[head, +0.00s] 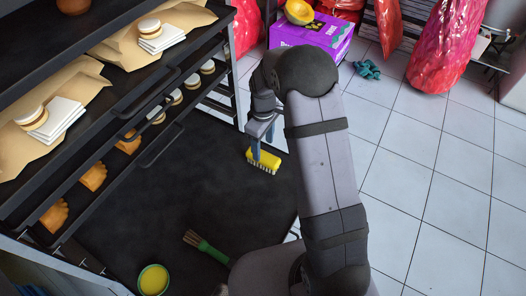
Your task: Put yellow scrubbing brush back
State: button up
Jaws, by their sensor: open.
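The yellow scrubbing brush (263,161) with pale bristles along its lower edge lies on the dark mat (180,205), near the mat's right side in the head view. My gripper (257,150) is right over the brush, with its bluish fingers reaching down at the brush's upper left part. The fingers are open. The near finger covers a little of the brush, and I cannot tell whether either finger touches it.
A black rack (150,118) with pastries and papers stands at left. A green-handled brush (205,246) and a yellow-filled bowl (153,280) lie nearer. A purple box (312,38), red sacks (446,45) and a teal cloth (367,69) are behind. Tiles at right are clear.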

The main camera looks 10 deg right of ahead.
aim_at(263, 155)
notch_tip(263, 155, up, 5)
jog(key=s+r+m, duration=0.2)
jog(key=s+m, duration=0.2)
jog(key=s, duration=0.7)
jog(key=s+r+m, duration=0.3)
jog(key=s+m, duration=0.2)
jog(key=s, duration=0.7)
